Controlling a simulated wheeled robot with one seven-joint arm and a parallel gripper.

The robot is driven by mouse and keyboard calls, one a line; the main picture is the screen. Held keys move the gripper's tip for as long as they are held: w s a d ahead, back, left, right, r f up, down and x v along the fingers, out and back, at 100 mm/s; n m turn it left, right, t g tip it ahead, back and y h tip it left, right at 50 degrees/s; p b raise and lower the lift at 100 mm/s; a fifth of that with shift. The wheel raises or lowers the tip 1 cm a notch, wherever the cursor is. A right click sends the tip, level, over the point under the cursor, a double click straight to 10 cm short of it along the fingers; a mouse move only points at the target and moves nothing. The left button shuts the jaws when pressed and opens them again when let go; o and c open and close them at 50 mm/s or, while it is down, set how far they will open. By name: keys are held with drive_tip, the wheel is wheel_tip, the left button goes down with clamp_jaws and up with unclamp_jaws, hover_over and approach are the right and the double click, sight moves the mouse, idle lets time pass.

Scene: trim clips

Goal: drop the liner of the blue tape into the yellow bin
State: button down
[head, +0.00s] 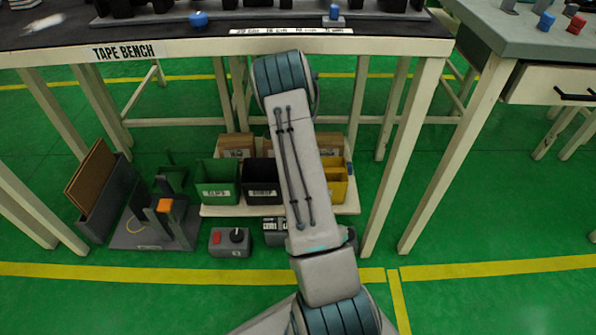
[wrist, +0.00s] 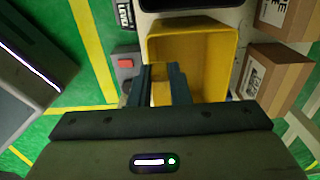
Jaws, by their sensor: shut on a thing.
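The yellow bin (head: 339,188) stands on the low shelf under the tape bench, partly hidden behind my arm in the head view. In the wrist view the yellow bin (wrist: 215,42) lies open below my gripper (wrist: 161,72). The fingertips are over the bin's near left part, close together. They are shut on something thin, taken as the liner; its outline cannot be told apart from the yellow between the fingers. In the head view my gripper is hidden behind my arm. I cannot pick out the blue tape for certain; small blue pieces (head: 198,19) show on the bench.
A green bin (head: 217,191) and a black bin (head: 259,190) stand left of the yellow one. Cardboard boxes (wrist: 277,75) stand beside it. A grey box with a red button (head: 230,241) is on the floor. Bench legs (head: 402,155) flank the shelf.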

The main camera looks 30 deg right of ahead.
drive_tip(key=shift+w+d+f+b, duration=0.5)
drive_tip(key=shift+w+d+f, duration=0.1)
drive_tip(key=shift+w+f, duration=0.3)
drive_tip(key=shift+w+d+f+b, duration=0.5)
drive_tip(key=shift+w+f, duration=0.25)
drive_tip(key=shift+w, duration=0.2)
drive_tip(key=c, duration=1.3)
unclamp_jaws()
